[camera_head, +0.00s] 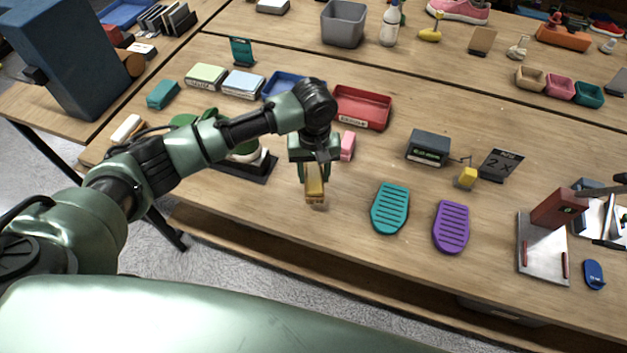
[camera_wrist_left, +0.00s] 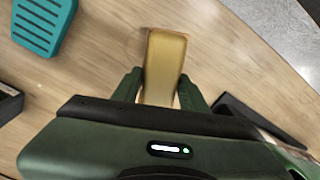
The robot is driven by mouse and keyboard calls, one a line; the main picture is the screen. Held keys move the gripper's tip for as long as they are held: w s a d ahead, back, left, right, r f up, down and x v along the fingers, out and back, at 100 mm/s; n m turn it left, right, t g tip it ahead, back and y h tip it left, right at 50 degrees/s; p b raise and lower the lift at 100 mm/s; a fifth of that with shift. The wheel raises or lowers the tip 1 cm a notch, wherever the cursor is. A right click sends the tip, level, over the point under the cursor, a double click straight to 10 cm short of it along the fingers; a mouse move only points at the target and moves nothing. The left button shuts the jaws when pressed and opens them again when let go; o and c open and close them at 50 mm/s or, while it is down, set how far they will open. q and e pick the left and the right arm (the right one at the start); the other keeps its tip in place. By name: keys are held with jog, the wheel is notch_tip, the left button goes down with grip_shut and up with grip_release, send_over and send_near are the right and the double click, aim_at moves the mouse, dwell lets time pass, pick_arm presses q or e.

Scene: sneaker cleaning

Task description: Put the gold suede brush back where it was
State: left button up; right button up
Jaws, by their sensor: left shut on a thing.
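The gold suede brush (camera_head: 314,184) is between the fingers of my left gripper (camera_head: 313,172), which is shut on it. The brush hangs below the gripper near the front edge of the table, left of the teal ribbed pad. In the left wrist view the brush (camera_wrist_left: 164,65) shows as a gold block between the two green fingers of the left gripper (camera_wrist_left: 160,85). I cannot tell whether its lower end touches the table. My right gripper does not show in either view.
A teal ribbed pad (camera_head: 390,208) and a purple ribbed pad (camera_head: 451,227) lie to the right. A pink block (camera_head: 348,146) and a red tray (camera_head: 361,107) are behind the gripper. A dark tray (camera_head: 262,170) lies to the left. Bare wood surrounds the brush.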

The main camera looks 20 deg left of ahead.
aim_at(314, 172)
pick_arm(q)
notch_tip(314, 172, down, 4)
jog(key=shift+f+p, duration=0.25)
jog(key=shift+p, duration=0.05)
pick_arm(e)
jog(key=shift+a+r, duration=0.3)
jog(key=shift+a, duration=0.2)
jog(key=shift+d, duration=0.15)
pick_arm(q)
jog(key=o, duration=1.3)
jog(key=shift+f, duration=0.1)
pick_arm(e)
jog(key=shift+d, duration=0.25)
pick_arm(q)
notch_tip(314, 172, up, 11)
jog(key=shift+r+b, duration=0.2)
jog(key=shift+b, duration=1)
jog(key=shift+r, duration=0.5)
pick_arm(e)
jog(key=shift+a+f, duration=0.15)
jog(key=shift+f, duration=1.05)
